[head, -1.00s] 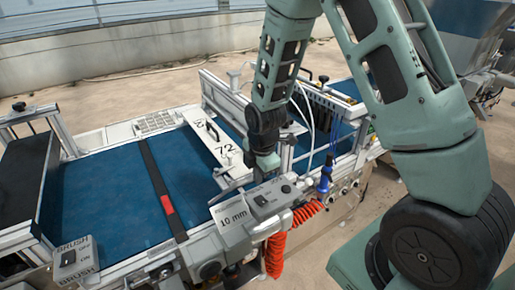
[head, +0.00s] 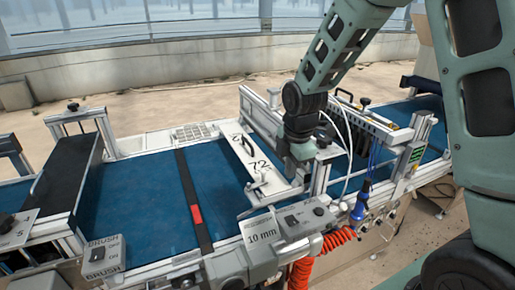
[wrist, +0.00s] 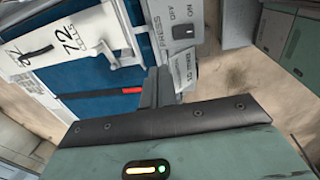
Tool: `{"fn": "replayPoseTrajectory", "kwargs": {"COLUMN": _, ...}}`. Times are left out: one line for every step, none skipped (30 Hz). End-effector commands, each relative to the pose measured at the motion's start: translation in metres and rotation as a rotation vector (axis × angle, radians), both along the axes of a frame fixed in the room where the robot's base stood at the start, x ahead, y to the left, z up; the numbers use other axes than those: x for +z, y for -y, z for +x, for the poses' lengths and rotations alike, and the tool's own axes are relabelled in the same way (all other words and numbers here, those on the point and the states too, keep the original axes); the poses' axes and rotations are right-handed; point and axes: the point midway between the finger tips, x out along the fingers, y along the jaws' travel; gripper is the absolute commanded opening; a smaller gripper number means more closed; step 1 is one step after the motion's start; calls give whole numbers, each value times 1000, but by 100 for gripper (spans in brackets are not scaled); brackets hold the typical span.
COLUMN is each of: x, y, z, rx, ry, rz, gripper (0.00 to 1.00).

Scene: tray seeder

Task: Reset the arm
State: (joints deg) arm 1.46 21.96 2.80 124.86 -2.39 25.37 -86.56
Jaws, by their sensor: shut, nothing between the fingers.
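My arm reaches down over the seeder in the head view, with its wrist (head: 302,122) beside the white plate marked 72 (head: 262,165). The finger ends are hard to make out there. In the wrist view my gripper (wrist: 156,84) shows as dark grey fingers, shut together with nothing between them. They point toward the machine's side, near a grey switch box (wrist: 183,28) marked PRESS, OFF and ON. The plate marked 72 (wrist: 60,42) lies left of the fingers in that view. I cannot tell how far the fingers are from the box.
The blue belt (head: 150,205) is clear apart from a dark cross strip with a red mark (head: 196,213). A BRUSH switch box (head: 103,257) stands at the front left. A coiled orange hose (head: 300,272) and a blue nozzle (head: 360,204) hang at the machine's front.

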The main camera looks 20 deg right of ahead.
Motion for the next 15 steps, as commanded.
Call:
{"fn": "replayPoseTrajectory", "kwargs": {"x": 0, "y": 0, "z": 0, "rx": 0, "ry": 0, "rz": 0, "gripper": 0}}
{"fn": "replayPoseTrajectory", "kwargs": {"x": 0, "y": 0, "z": 0, "rx": 0, "ry": 0, "rz": 0, "gripper": 0}}
{"fn": "replayPoseTrajectory", "kwargs": {"x": 0, "y": 0, "z": 0, "rx": 0, "ry": 0, "rz": 0, "gripper": 0}}
{"fn": "replayPoseTrajectory", "kwargs": {"x": 0, "y": -1, "z": -1, "rx": -2, "ry": 0, "rz": 1, "gripper": 0}}
{"fn": "replayPoseTrajectory", "kwargs": {"x": 1, "y": -4, "z": -2, "rx": -7, "ry": -1, "rz": 4, "gripper": 0}}
{"fn": "replayPoseTrajectory", "kwargs": {"x": 2, "y": -9, "z": -5, "rx": -17, "ry": -3, "rz": 9, "gripper": 0}}
{"fn": "replayPoseTrajectory", "kwargs": {"x": 3, "y": -16, "z": -8, "rx": -32, "ry": -4, "rz": 17, "gripper": 0}}
{"fn": "replayPoseTrajectory", "kwargs": {"x": 5, "y": -23, "z": -12, "rx": -51, "ry": -6, "rz": 24, "gripper": 0}}
{"fn": "replayPoseTrajectory", "kwargs": {"x": 8, "y": -37, "z": -20, "rx": -84, "ry": -11, "rz": 39, "gripper": 0}}
{"fn": "replayPoseTrajectory", "kwargs": {"x": 11, "y": -48, "z": -28, "rx": -115, "ry": -16, "rz": 51, "gripper": 0}}
{"fn": "replayPoseTrajectory", "kwargs": {"x": 14, "y": -61, "z": -37, "rx": -152, "ry": -23, "rz": 64, "gripper": 0}}
{"fn": "replayPoseTrajectory", "kwargs": {"x": 18, "y": -78, "z": -51, "rx": -204, "ry": -34, "rz": 81, "gripper": 0}}
{"fn": "replayPoseTrajectory", "kwargs": {"x": 21, "y": -91, "z": -63, "rx": -246, "ry": -44, "rz": 93, "gripper": 0}}
{"fn": "replayPoseTrajectory", "kwargs": {"x": 24, "y": -103, "z": -76, "rx": -291, "ry": -56, "rz": 103, "gripper": 0}}
{"fn": "replayPoseTrajectory", "kwargs": {"x": 27, "y": -118, "z": -94, "rx": -349, "ry": -69, "rz": 114, "gripper": 0}}
